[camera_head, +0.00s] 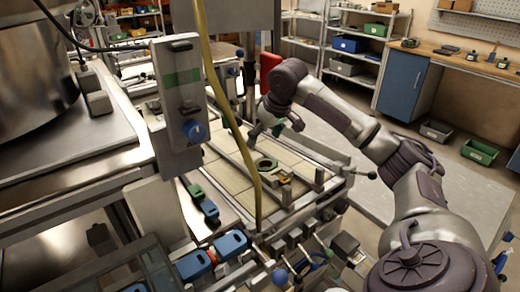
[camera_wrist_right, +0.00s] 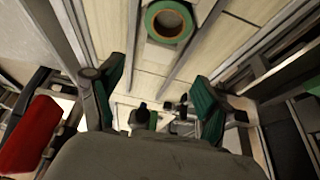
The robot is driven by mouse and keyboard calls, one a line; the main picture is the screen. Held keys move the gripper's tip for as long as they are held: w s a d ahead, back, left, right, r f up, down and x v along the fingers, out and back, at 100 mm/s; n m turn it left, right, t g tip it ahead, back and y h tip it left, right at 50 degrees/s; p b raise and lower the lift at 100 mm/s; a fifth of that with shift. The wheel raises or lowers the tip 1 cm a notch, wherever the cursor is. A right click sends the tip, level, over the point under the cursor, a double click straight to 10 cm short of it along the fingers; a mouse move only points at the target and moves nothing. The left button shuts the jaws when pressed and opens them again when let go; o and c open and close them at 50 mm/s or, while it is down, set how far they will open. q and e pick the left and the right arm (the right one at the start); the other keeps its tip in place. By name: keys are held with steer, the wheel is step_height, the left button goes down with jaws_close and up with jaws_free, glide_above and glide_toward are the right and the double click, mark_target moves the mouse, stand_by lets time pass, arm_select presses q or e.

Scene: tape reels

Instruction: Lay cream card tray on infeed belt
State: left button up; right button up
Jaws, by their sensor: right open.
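My right gripper (camera_head: 275,127) is above the cream slatted infeed belt (camera_head: 228,175), its fingers apart. In the right wrist view its two green-padded fingers (camera_wrist_right: 158,95) stand wide open, with nothing held between them. The reel also shows in the right wrist view (camera_wrist_right: 168,22), beyond the fingertips. I cannot pick out the cream card tray from the similarly coloured belt. My left gripper is not in view.
Metal rails (camera_head: 235,145) run along the belt. A grey control box with a blue knob (camera_head: 180,105) stands at its left, and a yellow cable (camera_head: 208,75) hangs in front. Blue-handled parts (camera_head: 195,263) are at the front. A red object (camera_wrist_right: 30,135) is beside the right gripper.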

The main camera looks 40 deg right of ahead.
steer(key=v, duration=0.3)
steer(key=shift+r, duration=0.2)
stand_by(0.3)
